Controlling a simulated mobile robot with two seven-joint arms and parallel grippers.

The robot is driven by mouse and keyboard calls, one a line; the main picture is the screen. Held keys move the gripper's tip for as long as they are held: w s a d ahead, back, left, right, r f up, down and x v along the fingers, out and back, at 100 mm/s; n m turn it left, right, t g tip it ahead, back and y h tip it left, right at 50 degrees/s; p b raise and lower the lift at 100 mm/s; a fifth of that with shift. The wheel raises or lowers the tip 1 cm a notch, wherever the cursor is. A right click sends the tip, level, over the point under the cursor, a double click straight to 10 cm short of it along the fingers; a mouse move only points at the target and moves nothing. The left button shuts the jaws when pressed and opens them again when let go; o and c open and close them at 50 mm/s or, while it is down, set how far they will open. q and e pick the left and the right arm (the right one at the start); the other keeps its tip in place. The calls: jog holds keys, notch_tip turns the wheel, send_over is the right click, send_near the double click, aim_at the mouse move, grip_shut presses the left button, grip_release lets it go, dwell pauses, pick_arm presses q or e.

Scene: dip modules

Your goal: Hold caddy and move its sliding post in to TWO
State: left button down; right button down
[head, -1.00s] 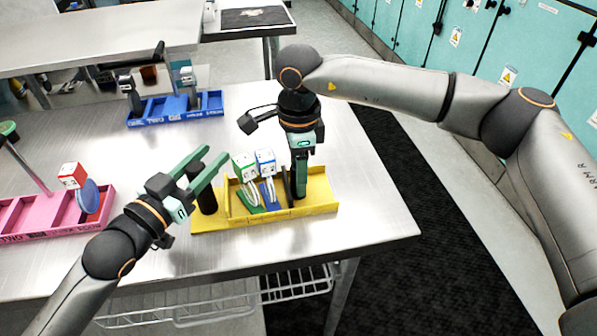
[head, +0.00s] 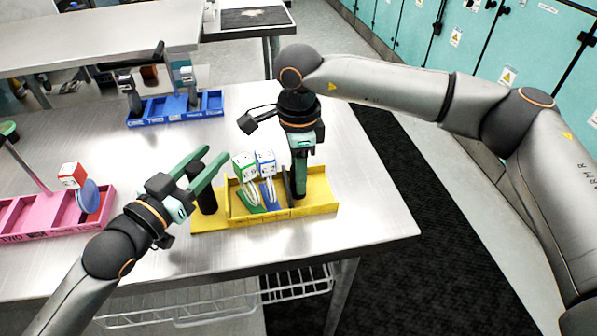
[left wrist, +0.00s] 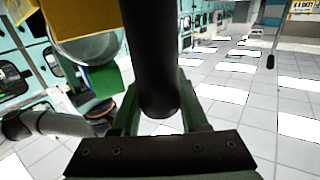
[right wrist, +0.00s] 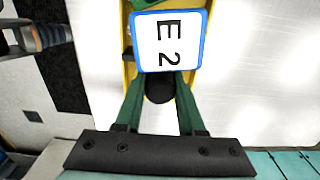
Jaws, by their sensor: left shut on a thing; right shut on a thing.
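The yellow caddy (head: 315,206) stands near the front edge of the steel table. A black post (head: 207,200) rises at its left end, and my left gripper (head: 210,163) is shut on it; the post (left wrist: 150,60) also shows between the fingers in the left wrist view. My right gripper (head: 299,170) points down at the right part of the caddy, shut on another dark post (right wrist: 159,88). Between the grippers stand a green item (head: 245,164) and a blue item (head: 265,162) with white cube tops. The caddy's compartment words are unreadable here.
A pink caddy (head: 55,230) with a red-and-white cube (head: 70,175) stands at the left. A blue caddy (head: 175,110) with labelled compartments stands farther back. The table (head: 370,210) is clear to the right of the yellow caddy, up to its edge.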

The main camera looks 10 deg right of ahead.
aim_at(285, 182)
dwell(0.4)
jog(key=shift+a, duration=1.35)
jog(key=c, duration=0.5)
grip_release()
notch_tip(285, 182, up, 12)
